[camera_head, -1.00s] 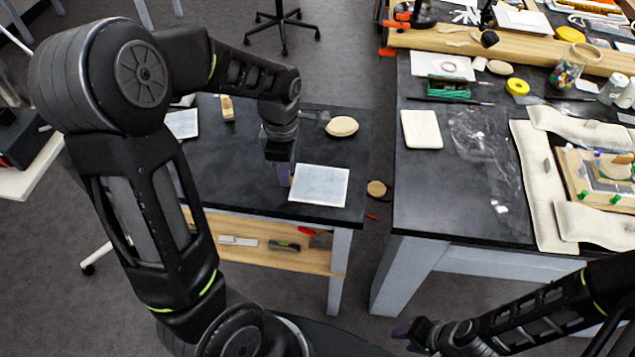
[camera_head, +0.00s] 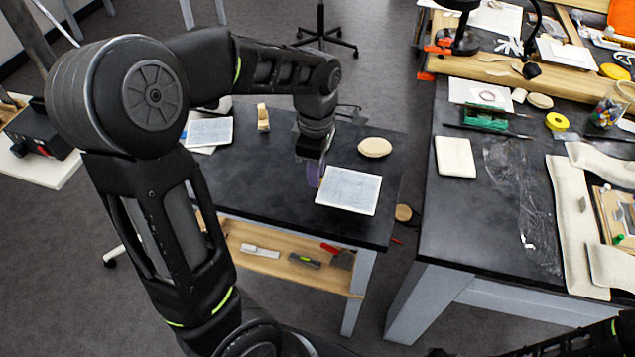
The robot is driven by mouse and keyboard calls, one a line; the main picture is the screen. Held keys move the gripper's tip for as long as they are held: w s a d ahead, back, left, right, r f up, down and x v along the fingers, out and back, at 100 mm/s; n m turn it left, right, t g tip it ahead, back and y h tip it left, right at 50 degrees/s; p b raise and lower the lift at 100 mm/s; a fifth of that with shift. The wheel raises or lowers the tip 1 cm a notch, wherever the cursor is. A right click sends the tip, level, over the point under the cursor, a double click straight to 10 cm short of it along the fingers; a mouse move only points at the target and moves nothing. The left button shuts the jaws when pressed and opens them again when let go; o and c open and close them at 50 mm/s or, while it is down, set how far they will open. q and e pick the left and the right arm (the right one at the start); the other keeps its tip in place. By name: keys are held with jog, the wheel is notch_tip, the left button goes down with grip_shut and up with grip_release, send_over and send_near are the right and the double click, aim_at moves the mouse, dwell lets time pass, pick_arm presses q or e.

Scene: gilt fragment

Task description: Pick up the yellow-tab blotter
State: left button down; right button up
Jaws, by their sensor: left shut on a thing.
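A pale blue, white-edged sheet, which I take for the blotter (camera_head: 348,191), is at the front right of the smaller dark table (camera_head: 270,178). No yellow tab shows on it. My left gripper (camera_head: 314,176) points down at its left edge and is shut on it. The sheet seems a little above the tabletop, though the gap is hard to see. The fingertips are partly hidden by the sheet. A second pale sheet (camera_head: 208,131) lies at the table's left, partly behind my arm. My right arm only enters at the bottom right; its fingers are out of view.
A tan oval pad (camera_head: 375,147) lies just behind the held sheet, and a wooden block (camera_head: 263,117) stands farther back. Tools lie on the wooden shelf (camera_head: 285,266) below. A gap separates this table from the larger cluttered bench (camera_head: 480,215) at right.

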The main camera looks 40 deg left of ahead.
pick_arm(q)
notch_tip(320, 180, up, 5)
jog(key=shift+f, duration=0.15)
dwell(0.8)
